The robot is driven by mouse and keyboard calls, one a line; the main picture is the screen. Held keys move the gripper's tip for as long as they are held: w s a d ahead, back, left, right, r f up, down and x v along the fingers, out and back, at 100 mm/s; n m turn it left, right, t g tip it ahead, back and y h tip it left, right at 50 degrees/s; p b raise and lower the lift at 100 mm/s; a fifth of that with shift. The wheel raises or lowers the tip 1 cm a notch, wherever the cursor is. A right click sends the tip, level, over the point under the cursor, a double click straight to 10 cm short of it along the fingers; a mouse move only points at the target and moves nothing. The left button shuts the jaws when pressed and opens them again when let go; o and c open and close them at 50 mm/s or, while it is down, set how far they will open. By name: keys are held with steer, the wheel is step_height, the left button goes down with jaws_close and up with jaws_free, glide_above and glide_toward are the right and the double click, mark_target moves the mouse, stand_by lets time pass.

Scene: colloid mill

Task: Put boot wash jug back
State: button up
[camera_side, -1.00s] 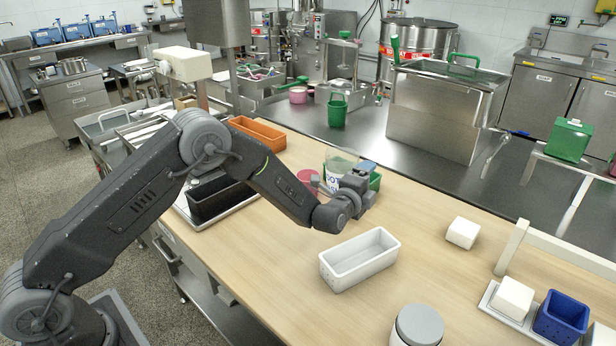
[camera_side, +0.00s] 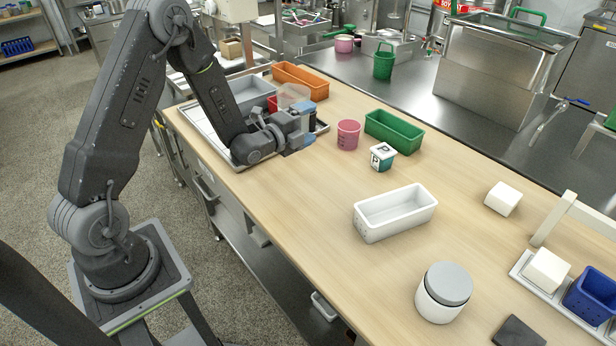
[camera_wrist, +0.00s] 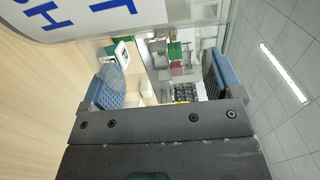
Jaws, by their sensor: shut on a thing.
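The boot wash jug (camera_side: 293,94) is a clear, see-through container, partly hidden behind my gripper in the side view. In the wrist view its pale wall (camera_wrist: 85,22) with large blue letters fills the top left. My gripper (camera_side: 303,118) is shut on the jug, though the grip itself is hard to see. It holds the jug over or beside the metal tray (camera_side: 196,118) at the table's left end. I cannot tell whether the jug touches anything below. The fingers (camera_wrist: 165,80) also show in the wrist view.
A grey bin (camera_side: 252,92) stands on the tray, with an orange bin (camera_side: 302,79) behind it. A pink cup (camera_side: 348,134), a small tub marked P (camera_side: 382,157), a green bin (camera_side: 394,132) and a white bin (camera_side: 395,213) stand to the right.

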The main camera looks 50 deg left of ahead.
steer(key=s+a+m+h, duration=0.1)
steer(key=s+a+h, duration=0.1)
steer(key=s, duration=0.6)
steer(key=shift+w+d+f, duration=0.85)
steer(key=shift+d+f, duration=0.85)
steer(key=shift+w+d+f, duration=0.9)
steer(key=shift+d+f, duration=0.75)
steer(key=shift+d, duration=0.1)
steer(key=shift+w+d+f, duration=0.85)
steer(key=shift+d+f, duration=0.85)
steer(key=shift+f, duration=0.15)
steer(key=o, duration=0.9)
steer(key=shift+o, duration=0.2)
